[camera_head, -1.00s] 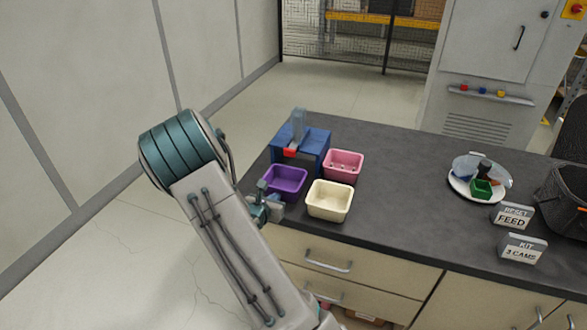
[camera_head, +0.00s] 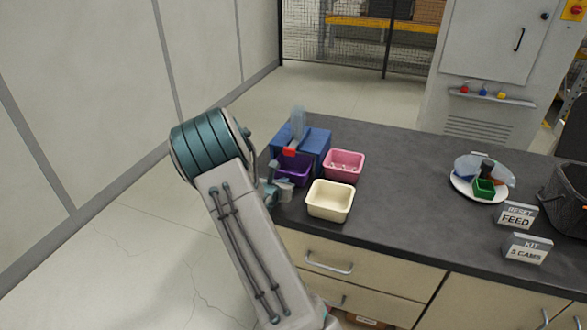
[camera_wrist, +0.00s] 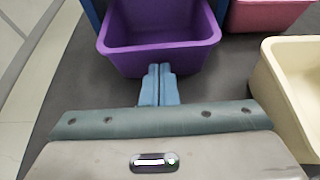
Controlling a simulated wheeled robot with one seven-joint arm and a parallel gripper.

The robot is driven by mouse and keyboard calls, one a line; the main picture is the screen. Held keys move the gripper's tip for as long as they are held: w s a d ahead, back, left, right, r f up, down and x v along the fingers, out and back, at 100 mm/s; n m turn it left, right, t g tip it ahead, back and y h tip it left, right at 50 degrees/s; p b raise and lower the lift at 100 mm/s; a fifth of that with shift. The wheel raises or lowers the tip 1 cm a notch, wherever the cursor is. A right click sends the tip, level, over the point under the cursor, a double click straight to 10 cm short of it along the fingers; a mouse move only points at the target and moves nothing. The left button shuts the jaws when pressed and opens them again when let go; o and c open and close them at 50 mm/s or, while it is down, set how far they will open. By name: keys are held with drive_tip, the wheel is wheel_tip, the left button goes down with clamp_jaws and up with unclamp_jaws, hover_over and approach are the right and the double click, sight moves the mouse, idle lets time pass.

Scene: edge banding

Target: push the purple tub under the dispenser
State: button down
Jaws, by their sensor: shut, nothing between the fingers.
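The purple tub (camera_head: 294,172) stands on the dark counter, partly under the blue dispenser (camera_head: 313,142) with its red front piece. In the wrist view the purple tub (camera_wrist: 160,50) is straight ahead of my gripper and looks empty inside. My gripper (camera_wrist: 159,70) is shut, its blue fingertips together at the tub's near wall; they look to be touching it. In the head view my gripper (camera_head: 284,186) is at the tub's near side, partly hidden by my arm. Blue dispenser legs (camera_wrist: 91,12) show beside the tub in the wrist view.
A pink tub (camera_head: 344,164) with small items stands right of the purple tub. A cream tub (camera_head: 329,201) stands nearer the front edge, close to my gripper's right. A white plate (camera_head: 478,187), two signs and a dark basket are farther right. The counter between is clear.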

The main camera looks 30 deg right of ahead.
sight(291, 171)
drive_tip(key=shift+w+d+b, duration=0.45)
drive_tip(key=shift+w+d, duration=0.55)
drive_tip(key=shift+d, duration=0.35)
drive_tip(key=shift+w+d+b, duration=0.4)
drive_tip(key=shift+w+d, duration=0.6)
drive_tip(key=shift+d, duration=0.3)
drive_tip(key=shift+r+p+v, duration=0.2)
drive_tip(key=shift+p+v, duration=0.25)
drive_tip(key=shift+v, duration=3)
drive_tip(key=shift+w, duration=0.1)
drive_tip(key=shift+r, duration=0.25)
drive_tip(key=s+a+r+m+g+y, duration=0.1)
drive_tip(key=s+a+r+m+g, duration=0.15)
drive_tip(key=s+r+m, duration=0.35)
drive_tip(key=s+a+r+m+g, duration=0.2)
drive_tip(key=s+r+m+g, duration=0.1)
drive_tip(key=s+m, duration=0.6)
drive_tip(key=s+a+r+m+y, duration=0.1)
drive_tip(key=s+a+m+y, duration=0.3)
drive_tip(key=s+a, duration=0.4)
drive_tip(key=s+a+r+m+y, duration=0.2)
drive_tip(key=s+a+m+y, duration=0.3)
drive_tip(key=s+a, duration=0.4)
drive_tip(key=a+m+p, duration=0.1)
drive_tip(key=a, duration=0.2)
drive_tip(key=shift+s+a+r+m+y, duration=0.2)
drive_tip(key=shift+r+m+y, duration=0.1)
drive_tip(key=shift+m, duration=0.1)
